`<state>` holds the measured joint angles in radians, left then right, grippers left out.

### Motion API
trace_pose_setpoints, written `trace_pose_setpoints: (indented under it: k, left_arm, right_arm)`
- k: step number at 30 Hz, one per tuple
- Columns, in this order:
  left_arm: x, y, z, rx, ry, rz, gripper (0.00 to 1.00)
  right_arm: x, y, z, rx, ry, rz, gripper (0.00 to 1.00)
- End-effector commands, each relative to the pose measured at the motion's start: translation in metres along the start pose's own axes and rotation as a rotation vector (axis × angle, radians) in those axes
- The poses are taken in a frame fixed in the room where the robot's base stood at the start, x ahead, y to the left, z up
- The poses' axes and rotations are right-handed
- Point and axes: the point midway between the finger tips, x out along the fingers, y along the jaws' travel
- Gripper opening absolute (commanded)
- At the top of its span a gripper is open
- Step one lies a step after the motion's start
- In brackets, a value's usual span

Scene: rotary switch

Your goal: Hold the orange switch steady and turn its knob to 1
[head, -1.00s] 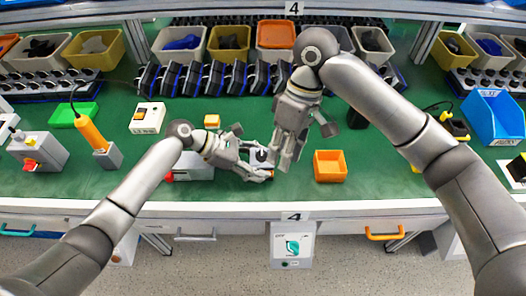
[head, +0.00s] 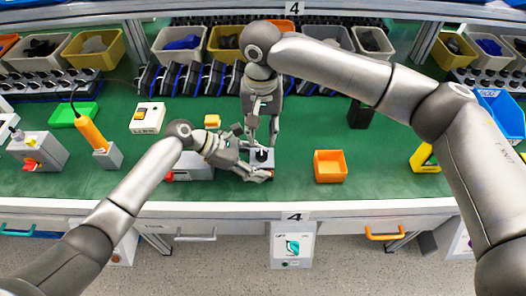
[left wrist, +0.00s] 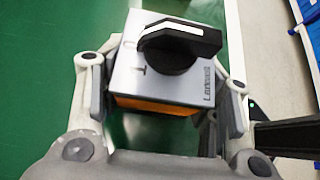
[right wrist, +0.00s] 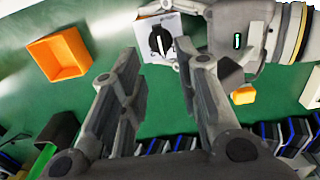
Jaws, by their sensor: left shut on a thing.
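The orange switch (left wrist: 155,104) has a grey top, an orange base and a black knob (left wrist: 175,55) with a white stripe. In the left wrist view the marks 0 and 1 show at the top's left side, and the stripe points toward the 0 side. My left gripper (head: 256,165) is shut on the switch, one finger on each side of its body, at the table's front. My right gripper (head: 263,138) points down just above the knob (head: 261,155). In the right wrist view its fingers are apart, with the knob (right wrist: 160,41) beyond the gap between their tips.
An empty orange bin (head: 330,166) stands right of the switch. A grey box with a red button (head: 169,177) is close on the left, partly behind my left arm. A small yellow block (head: 212,121) lies behind. Dark devices line the back.

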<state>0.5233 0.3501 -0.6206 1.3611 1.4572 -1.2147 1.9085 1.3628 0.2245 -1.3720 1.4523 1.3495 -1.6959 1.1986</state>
Motion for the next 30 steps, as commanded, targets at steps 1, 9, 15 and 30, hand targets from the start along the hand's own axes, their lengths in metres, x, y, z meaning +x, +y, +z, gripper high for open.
trace_pose_setpoints:
  k: [1,9,15,30]
  left_arm:
    - [0.0,0.0,0.0,-0.001,0.0,0.0,0.32]
    - [0.0,0.0,0.0,0.0,0.0,0.0,0.32]
    - [0.0,0.0,0.0,0.0,0.0,0.0,0.32]
    - [0.0,0.0,0.0,0.0,0.0,0.0,0.32]
  right_arm:
    - [0.008,0.0,0.0,0.001,-0.002,0.001,0.3]
    - [0.046,0.0,0.001,-0.002,-0.004,-0.002,0.3]
    - [0.061,0.0,0.0,-0.002,-0.001,-0.001,0.3]
    - [0.064,0.0,0.0,-0.003,-0.001,-0.001,0.15]
